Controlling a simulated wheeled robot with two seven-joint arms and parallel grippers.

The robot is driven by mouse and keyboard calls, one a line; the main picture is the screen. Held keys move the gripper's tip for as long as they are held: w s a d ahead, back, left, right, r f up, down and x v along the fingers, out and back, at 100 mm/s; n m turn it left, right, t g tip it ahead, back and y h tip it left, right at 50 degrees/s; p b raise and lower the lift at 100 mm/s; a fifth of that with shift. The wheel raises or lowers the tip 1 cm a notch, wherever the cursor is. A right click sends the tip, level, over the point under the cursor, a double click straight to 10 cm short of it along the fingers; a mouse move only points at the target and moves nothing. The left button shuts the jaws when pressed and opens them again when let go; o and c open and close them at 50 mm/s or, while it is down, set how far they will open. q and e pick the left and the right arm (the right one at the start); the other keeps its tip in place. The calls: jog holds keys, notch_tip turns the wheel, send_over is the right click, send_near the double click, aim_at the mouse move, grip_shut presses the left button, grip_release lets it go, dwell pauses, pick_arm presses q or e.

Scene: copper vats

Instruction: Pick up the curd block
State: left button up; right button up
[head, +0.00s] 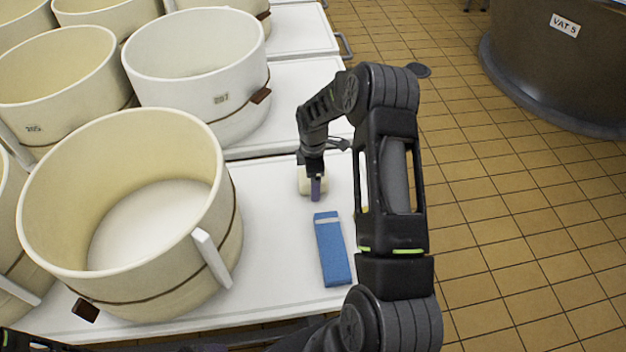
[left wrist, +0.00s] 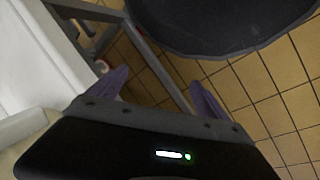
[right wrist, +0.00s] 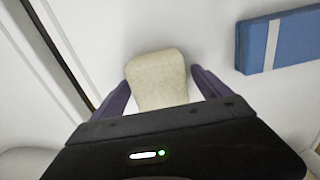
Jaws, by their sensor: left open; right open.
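The curd block (right wrist: 157,80) is a small pale cream block with rounded edges, lying on the white table. In the head view the curd block (head: 304,181) is partly hidden behind my right gripper (head: 316,186). In the right wrist view my right gripper (right wrist: 160,90) is open, with one purple finger on each side of the curd block. I cannot tell whether the fingers touch it. My left gripper (left wrist: 160,88) is open and empty in the left wrist view, above the tiled floor beside the table edge.
A blue box with a pale band (head: 333,252) lies near the curd block; the right wrist view shows it too (right wrist: 280,40). Large cream round moulds (head: 232,222) stand to the left on the white table (head: 272,262). A dark vat (head: 560,75) stands on the tiled floor.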

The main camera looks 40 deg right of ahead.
jog(key=shift+c, duration=0.4)
jog(key=c, duration=1.8)
